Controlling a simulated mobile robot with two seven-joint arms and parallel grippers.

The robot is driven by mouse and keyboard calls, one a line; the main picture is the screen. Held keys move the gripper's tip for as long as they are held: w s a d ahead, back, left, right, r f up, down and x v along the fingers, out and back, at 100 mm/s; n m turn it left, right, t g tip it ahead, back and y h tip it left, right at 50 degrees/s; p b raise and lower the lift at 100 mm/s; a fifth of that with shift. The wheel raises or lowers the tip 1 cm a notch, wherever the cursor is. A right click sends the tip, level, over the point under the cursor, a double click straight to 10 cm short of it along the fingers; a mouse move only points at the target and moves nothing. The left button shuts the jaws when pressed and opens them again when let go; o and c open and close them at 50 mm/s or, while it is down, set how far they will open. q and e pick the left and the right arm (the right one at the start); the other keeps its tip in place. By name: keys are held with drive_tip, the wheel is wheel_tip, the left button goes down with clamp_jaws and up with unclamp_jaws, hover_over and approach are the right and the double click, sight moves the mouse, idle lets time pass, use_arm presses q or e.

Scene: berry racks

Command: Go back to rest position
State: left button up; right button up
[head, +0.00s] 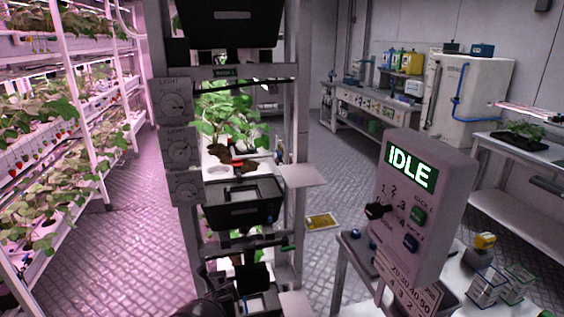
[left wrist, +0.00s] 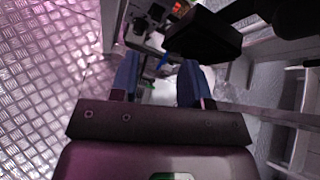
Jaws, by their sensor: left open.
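My left gripper (left wrist: 158,76) shows in the left wrist view. Its two blue-grey fingers stand apart, with nothing held between them. Beyond the fingertips are pale and dark parts of a rack, partly blurred. A black box-shaped part (left wrist: 203,36) is close above the right finger. In the head view I cannot clearly pick out the left gripper; dark shapes low in the middle are hard to tell apart. My right gripper is in neither view.
A tall rack (head: 299,120) with dial panels (head: 176,103) and a black bin (head: 242,204) stands ahead. A control box (head: 420,205) reading IDLE stands right. Berry shelves (head: 90,95) line the left. Patterned floor (head: 140,215) is clear between the shelves and the rack.

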use_arm(q)
drive_tip(key=w+d+r+n+t+h, duration=0.1)
drive_tip(key=w+d+r+n, duration=0.15)
drive_tip(key=r+n, duration=0.2)
drive_tip(key=w+d+r+n+t+h, duration=0.1)
drive_tip(key=w+d+r+n, duration=0.15)
drive_tip(key=r+n, duration=0.2)
drive_tip(key=s+r+n+t+h, duration=0.2)
drive_tip(key=s+r+n, duration=0.3)
drive_tip(key=s+n, duration=0.4)
drive_tip(key=s+a+f+n+g, duration=0.1)
drive_tip(key=s+a+f+n, duration=0.1)
drive_tip(key=s, duration=1)
drive_tip(key=s+a+f+n+g+y, duration=0.1)
drive_tip(key=s+a+f+n, duration=0.2)
drive_tip(key=s, duration=0.8)
drive_tip(key=s+a+f+n, duration=0.2)
drive_tip(key=s+a+n, duration=0.3)
drive_tip(key=s, duration=0.7)
drive_tip(key=shift+s+a+f+g, duration=0.25)
drive_tip(key=shift+s+a+g, duration=0.15)
drive_tip(key=shift+a, duration=0.7)
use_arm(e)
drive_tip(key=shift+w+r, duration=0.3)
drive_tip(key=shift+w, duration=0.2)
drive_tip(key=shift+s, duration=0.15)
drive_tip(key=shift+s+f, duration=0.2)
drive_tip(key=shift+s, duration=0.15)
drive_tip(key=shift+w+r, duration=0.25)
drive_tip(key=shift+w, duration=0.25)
